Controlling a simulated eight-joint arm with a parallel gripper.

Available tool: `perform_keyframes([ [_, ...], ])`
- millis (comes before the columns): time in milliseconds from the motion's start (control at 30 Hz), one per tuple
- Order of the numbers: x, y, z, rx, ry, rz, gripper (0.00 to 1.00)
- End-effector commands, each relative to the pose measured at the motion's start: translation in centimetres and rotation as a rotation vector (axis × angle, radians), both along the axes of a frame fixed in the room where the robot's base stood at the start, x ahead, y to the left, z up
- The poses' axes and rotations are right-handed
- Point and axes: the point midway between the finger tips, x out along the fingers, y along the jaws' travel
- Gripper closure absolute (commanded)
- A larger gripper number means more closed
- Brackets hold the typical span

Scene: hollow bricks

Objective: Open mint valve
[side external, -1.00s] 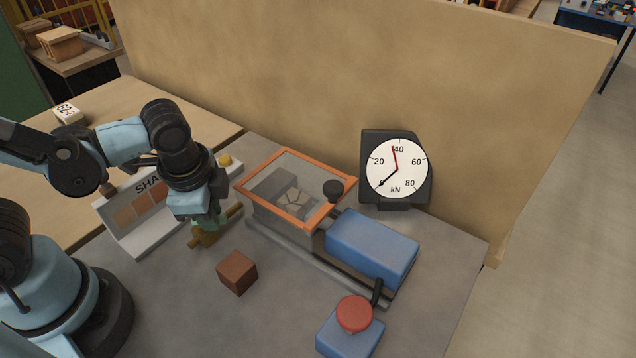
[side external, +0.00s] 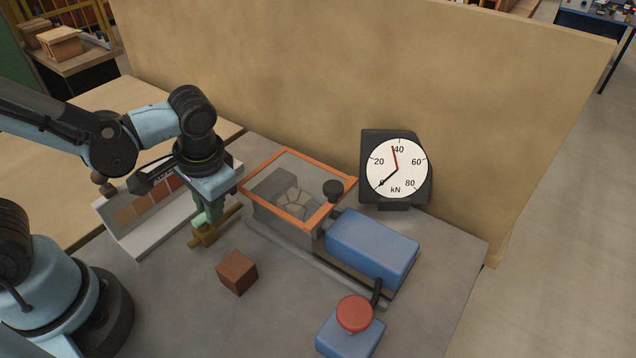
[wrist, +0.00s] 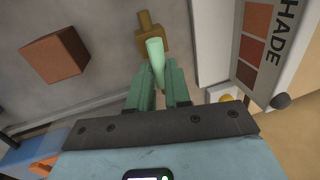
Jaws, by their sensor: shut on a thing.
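The valve is a small brass body (side external: 203,236) with a pipe stub on the grey bench, left of the brown brick. In the wrist view the brass body (wrist: 150,38) is at the top middle, partly hidden by its pale mint handle (wrist: 155,48). My gripper (wrist: 158,84) has green fingers on either side of the handle and is shut on it. In the side view my gripper (side external: 208,211) is right above the brass, and the fingers hide most of the handle. I cannot tell how far the handle is turned.
A brown brick (side external: 237,272) lies just right of the valve. A sloped shade card stand (side external: 127,238) is close on the left. An orange-framed clear box (side external: 250,180), a blue press block (side external: 372,248), a red button (side external: 354,313) and a kN dial (side external: 397,167) stand to the right.

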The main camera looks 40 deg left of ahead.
Motion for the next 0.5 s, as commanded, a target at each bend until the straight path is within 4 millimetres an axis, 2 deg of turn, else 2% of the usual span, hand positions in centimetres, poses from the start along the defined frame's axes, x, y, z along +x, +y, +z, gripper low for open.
perform_keyframes([
  [500,0.03,0.19,-0.02,-0.001,0.000,0.081,1.00],
])
